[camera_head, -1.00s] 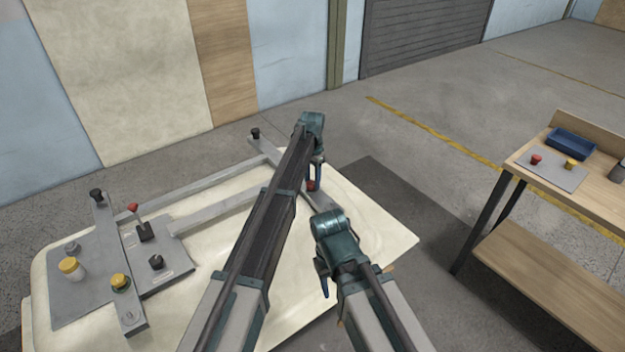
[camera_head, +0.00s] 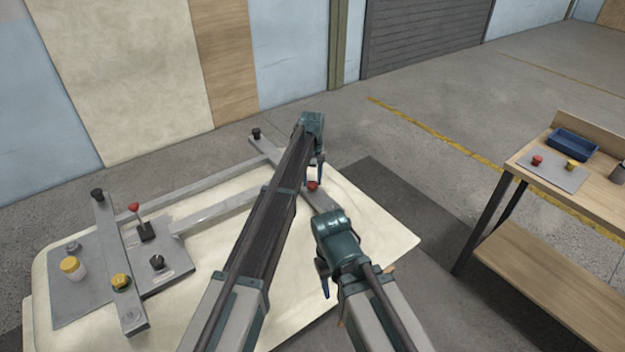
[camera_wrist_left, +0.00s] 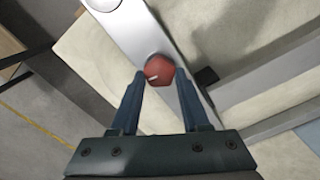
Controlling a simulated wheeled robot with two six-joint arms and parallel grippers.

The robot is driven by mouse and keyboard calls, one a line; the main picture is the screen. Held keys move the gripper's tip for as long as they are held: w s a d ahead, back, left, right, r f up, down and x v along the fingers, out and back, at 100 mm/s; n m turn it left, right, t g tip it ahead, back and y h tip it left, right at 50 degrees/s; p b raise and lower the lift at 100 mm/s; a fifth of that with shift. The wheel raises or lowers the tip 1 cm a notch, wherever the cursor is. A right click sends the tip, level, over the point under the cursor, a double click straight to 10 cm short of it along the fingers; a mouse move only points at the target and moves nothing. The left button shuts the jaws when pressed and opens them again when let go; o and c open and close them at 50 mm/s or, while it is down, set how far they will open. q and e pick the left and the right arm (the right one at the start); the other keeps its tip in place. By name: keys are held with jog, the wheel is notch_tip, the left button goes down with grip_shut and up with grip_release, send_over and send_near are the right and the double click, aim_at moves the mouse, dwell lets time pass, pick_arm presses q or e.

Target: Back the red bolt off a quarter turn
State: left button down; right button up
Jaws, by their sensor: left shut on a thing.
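The red bolt (camera_head: 313,186) sits on a grey metal bar (camera_head: 322,202) at the right side of the cream shell. In the left wrist view the red bolt (camera_wrist_left: 159,70) is a rounded red head with a short white mark, between the tips of my left gripper (camera_wrist_left: 160,79). My left gripper (camera_head: 318,170) points down at it and is shut on it. My right gripper (camera_head: 323,280) hangs lower, apart from the bolt, with its jaws too small and turned to read.
The cream shell (camera_head: 385,228) carries more bars, a yellow knob (camera_head: 121,281), a yellow-capped post (camera_head: 72,267) and a red-topped lever (camera_head: 134,208). A wooden bench (camera_head: 590,180) with a blue tray (camera_head: 572,143) stands at right. Open floor lies between.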

aim_at(312, 182)
pick_arm(q)
jog(key=shift+n, duration=1.5)
jog(key=shift+c, duration=1.9)
grip_release()
notch_tip(312, 182, up, 14)
jog(key=p, duration=1.4)
jog(key=shift+f, duration=0.1)
